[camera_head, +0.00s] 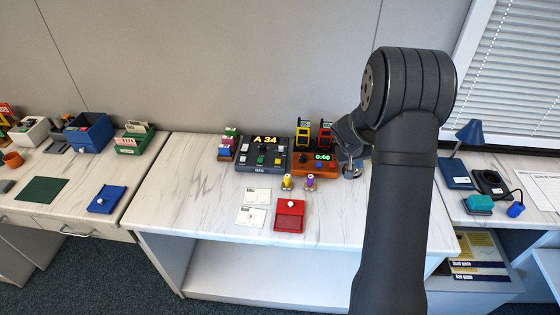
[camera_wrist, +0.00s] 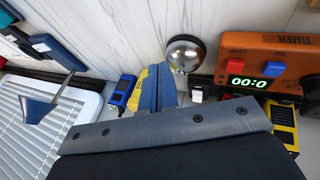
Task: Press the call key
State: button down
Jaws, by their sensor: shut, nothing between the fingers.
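A dark grey console (camera_head: 263,156) stands on the middle table in the head view, with a lit display reading A 34 (camera_head: 265,140). Several keys sit on it, one of them a green key (camera_head: 261,160). The key labels are too small to read, so I cannot tell which is the call key. My gripper (camera_wrist: 160,88) is shut and empty in the wrist view, beside a silver dome (camera_wrist: 185,53). In the head view, it is right of the console, partly hidden by my arm. The console is not clearly visible in the wrist view.
A red box (camera_head: 289,215) and white cards (camera_head: 252,217) lie in front. The table's front left is clear.

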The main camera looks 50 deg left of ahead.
jog(key=s+a+r+n+t+y, duration=0.1)
jog(key=s+a, duration=0.2)
jog(key=a, duration=0.3)
jog(key=s+a+r+n+y, duration=0.1)
jog(key=s+a+r, duration=0.1)
jog(key=s+a, duration=0.3)
notch_tip(320, 180, up, 3)
jog(key=n+t+y, duration=0.1)
jog(key=n+y, duration=0.2)
send_over(278, 161)
jog(key=shift+s+d+r, duration=0.15)
jog(key=shift+s, duration=0.25)
jog(key=shift+f, duration=4.45)
jog(key=shift+f, duration=0.1)
jog(key=shift+f, duration=0.3)
